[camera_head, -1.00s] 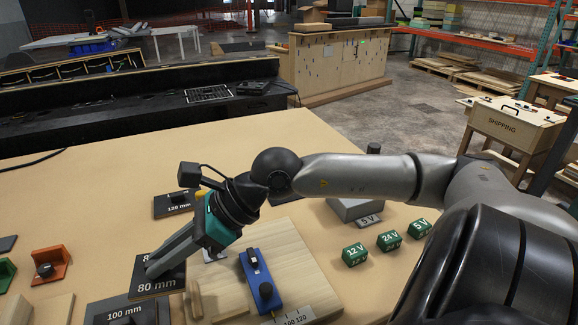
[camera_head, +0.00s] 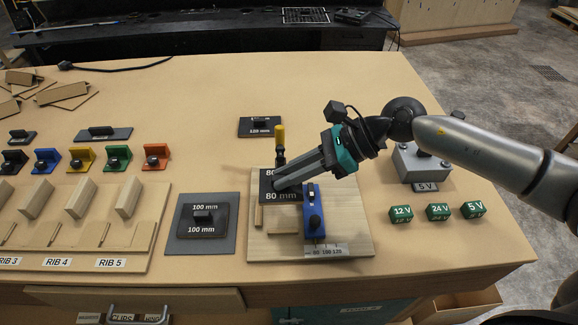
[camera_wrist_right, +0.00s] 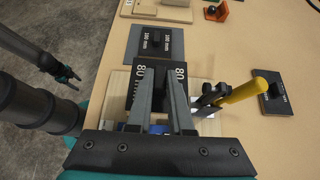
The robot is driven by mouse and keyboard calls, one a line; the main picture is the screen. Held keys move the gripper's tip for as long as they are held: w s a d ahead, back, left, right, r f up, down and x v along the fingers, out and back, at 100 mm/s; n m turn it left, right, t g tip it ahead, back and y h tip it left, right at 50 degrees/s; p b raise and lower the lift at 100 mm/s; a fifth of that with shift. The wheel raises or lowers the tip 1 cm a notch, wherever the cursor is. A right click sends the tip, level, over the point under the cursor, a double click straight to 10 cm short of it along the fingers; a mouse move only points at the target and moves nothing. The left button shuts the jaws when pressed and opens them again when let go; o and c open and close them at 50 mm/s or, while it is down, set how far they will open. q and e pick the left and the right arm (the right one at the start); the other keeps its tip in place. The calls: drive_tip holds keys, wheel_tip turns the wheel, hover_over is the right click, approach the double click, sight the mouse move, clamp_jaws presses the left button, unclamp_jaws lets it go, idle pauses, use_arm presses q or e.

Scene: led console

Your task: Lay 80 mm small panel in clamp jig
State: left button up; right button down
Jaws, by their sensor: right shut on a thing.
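The black 80 mm panel (camera_head: 283,195) is in my right gripper (camera_head: 280,184), which is shut on it. It is over the left part of the wooden clamp jig (camera_head: 345,236), between a wooden strip and the yellow-handled clamp (camera_head: 280,140). I cannot tell if it touches the jig. The jig's blue block (camera_head: 314,222) is just right of the panel, above a scale marked 80, 100, 120. In the right wrist view the panel (camera_wrist_right: 148,76) sits between the fingers. My left gripper (camera_wrist_right: 70,78) seems to show small at the left there; its jaws are unclear.
A 100 mm panel (camera_head: 202,232) lies on a grey pad left of the jig. A 120 mm panel (camera_head: 260,127) lies behind it. Green voltage blocks (camera_head: 438,212) and a grey box (camera_head: 420,162) stand right. Coloured brackets and a rib rack (camera_head: 75,265) fill the left.

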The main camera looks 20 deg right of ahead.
drive_tip(key=b, duration=0.4)
hover_over(289, 212)
drive_tip(key=shift+f, duration=3.15)
drive_tip(key=shift+f+b, duration=0.95)
drive_tip(key=shift+f, duration=0.15)
drive_tip(key=c, duration=0.7)
unclamp_jaws()
drive_tip(key=shift+c, duration=0.2)
drive_tip(key=v, duration=1.5)
drive_tip(key=shift+r, duration=0.15)
